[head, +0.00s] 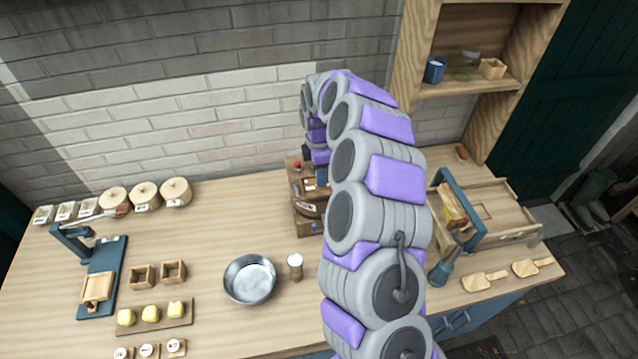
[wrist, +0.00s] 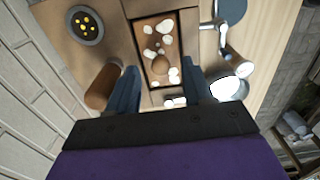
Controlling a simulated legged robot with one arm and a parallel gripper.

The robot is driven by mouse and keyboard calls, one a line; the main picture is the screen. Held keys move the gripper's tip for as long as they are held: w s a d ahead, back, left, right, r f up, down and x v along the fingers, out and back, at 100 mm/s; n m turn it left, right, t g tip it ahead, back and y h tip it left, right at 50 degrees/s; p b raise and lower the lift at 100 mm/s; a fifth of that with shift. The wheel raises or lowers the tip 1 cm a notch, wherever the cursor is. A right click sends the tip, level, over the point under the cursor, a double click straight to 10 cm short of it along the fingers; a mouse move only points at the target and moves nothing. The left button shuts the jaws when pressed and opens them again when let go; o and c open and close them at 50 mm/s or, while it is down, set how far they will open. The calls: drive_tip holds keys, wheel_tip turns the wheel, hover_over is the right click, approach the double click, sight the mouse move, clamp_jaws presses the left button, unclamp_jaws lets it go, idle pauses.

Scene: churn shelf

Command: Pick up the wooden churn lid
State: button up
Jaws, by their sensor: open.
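My gripper (wrist: 164,82) is open in the wrist view, with two dark blue fingers set wide apart and nothing seen held. Between and beyond the fingers is a wooden box (wrist: 136,50) with white lumps and a small round brown piece (wrist: 160,65) inside its dark frame. A brown rounded wooden piece (wrist: 104,86) lies just left of the left finger. I cannot tell which wooden piece is the churn lid. In the head view my arm hides much of the wooden unit (head: 306,208) under my gripper.
A metal bowl (head: 250,279) and a small shaker (head: 295,266) stand nearby on the wooden counter (head: 215,225). Round lidded pots (head: 145,194) stand at the back left. A blue-framed wooden crank device (head: 485,213) is on the right. A brick wall (head: 190,130) stands close behind.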

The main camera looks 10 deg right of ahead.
drive_tip(key=shift+d+f, duration=0.15)
drive_tip(key=shift+f, duration=0.45)
drive_tip(key=shift+c, duration=0.3)
clamp_jaws()
